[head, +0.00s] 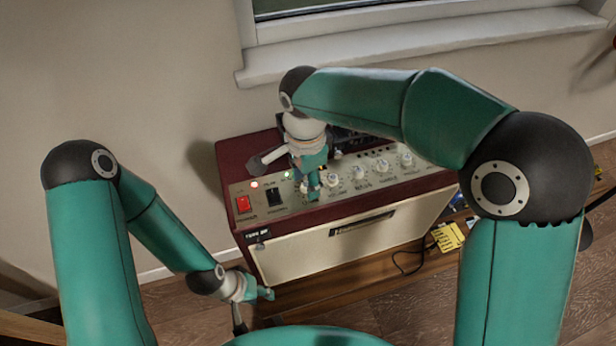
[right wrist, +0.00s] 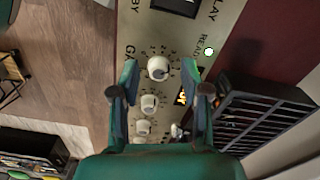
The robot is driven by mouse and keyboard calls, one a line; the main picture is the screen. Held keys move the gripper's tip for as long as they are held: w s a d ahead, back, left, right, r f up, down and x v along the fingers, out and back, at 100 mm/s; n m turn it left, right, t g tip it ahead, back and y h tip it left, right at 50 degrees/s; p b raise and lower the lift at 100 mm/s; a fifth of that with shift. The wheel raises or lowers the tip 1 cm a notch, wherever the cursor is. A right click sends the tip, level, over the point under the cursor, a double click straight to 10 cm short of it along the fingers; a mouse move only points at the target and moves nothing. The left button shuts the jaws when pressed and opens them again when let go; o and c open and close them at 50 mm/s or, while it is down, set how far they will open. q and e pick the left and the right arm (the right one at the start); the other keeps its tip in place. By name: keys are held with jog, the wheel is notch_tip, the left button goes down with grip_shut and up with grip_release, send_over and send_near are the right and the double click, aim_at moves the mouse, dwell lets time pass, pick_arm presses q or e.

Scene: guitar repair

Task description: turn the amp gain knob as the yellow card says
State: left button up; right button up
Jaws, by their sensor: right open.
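The amp (head: 330,240) has a dark red case, a cream front and a control panel on its top front edge. My right gripper (head: 314,192) is over the panel's left part, pointing down. In the right wrist view its open fingers (right wrist: 160,72) stand on either side of the cream gain knob (right wrist: 158,69), with gaps visible between. The gain label is partly hidden by a finger. The yellow card (head: 448,237) lies low at the amp's right; its writing is too small to read. My left gripper (head: 252,302) hangs low at the amp's left front corner, its opening unclear.
More cream knobs (head: 383,166) run along the panel to the right. A red switch (head: 243,203) and a black switch (head: 273,196) sit left of my right gripper. A black slotted object (right wrist: 255,115) stands behind the panel. A dark cable (head: 410,262) hangs near the card.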

grip_shut()
jog(key=shift+d, duration=0.3)
jog(key=shift+a, duration=0.25)
jog(key=shift+n, duration=0.3)
